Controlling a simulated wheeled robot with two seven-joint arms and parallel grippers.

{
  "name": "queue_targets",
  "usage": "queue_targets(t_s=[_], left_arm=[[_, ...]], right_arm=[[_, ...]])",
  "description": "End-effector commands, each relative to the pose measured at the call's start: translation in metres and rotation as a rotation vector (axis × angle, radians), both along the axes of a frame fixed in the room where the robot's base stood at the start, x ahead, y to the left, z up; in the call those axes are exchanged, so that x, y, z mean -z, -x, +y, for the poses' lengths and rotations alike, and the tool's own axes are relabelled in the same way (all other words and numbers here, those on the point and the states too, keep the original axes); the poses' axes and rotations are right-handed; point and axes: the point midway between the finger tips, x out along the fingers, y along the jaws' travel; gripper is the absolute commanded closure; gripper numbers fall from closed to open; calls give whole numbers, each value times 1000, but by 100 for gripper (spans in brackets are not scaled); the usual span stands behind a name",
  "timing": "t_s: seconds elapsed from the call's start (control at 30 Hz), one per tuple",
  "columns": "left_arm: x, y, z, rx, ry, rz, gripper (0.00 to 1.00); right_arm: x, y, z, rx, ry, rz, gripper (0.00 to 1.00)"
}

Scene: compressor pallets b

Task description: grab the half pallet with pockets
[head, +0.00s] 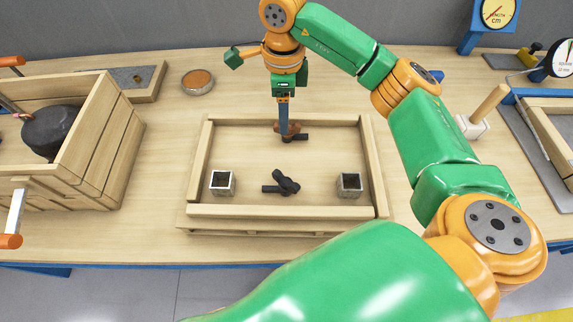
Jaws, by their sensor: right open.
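The half pallet (290,211) is a light wooden tray with raised rails in the middle of the bench. Two square metal pockets stand in it, a left pocket (222,183) and a right pocket (349,185). A black clamp-like piece (283,184) lies between them. My right gripper (288,131) points down over the back part of the pallet, inside the back rail. It is open, its tips close to a second small dark piece (298,137). I cannot tell whether they touch. My left gripper is out of view.
A wooden crate (85,165) holding a dark compressor (52,131) stands at the left. A round tin (197,81) and a flat board (140,80) lie behind. A wood-handled tool (487,110) and a grey board with a frame (528,140) are at the right.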

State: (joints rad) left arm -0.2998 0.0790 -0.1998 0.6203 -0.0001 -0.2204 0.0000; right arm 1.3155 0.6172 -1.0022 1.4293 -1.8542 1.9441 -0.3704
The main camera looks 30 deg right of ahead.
Motion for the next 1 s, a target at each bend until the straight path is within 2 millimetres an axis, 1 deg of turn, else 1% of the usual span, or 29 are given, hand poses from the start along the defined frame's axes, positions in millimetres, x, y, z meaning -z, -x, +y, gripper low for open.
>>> queue_targets(t_s=[0.03, 0.17, 0.23, 0.3, 0.4, 0.53, 0.57, 0.6, 0.67, 0.7, 0.77, 0.8, 1.0], left_arm=[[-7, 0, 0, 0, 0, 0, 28], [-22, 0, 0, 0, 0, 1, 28], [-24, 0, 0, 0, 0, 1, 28], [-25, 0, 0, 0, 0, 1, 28], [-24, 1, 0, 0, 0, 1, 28], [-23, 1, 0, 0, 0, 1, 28], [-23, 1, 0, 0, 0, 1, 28], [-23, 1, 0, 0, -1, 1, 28], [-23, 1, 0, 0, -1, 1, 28], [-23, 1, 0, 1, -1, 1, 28], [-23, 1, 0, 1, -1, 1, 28], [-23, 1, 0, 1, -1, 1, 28], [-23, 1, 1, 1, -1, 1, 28]], right_arm=[[3, 1, -1, 0, 1, 5, 37], [26, 0, -7, 2, 0, 7, 37], [41, 0, -8, 1, 0, 7, 37], [51, -1, -8, 0, 0, 4, 37], [56, -1, -8, -1, 0, 1, 37], [57, -1, -8, -1, 0, 0, 37], [56, -1, -8, -1, 0, 0, 42], [56, -1, -8, -1, 0, 0, 53], [56, -2, -8, -1, 0, 0, 69], [56, -2, -8, 0, 0, 0, 80], [56, -2, -8, 0, 0, 0, 96], [56, -2, -8, 0, 0, 0, 100], [56, -2, -8, 0, 0, 0, 100]])
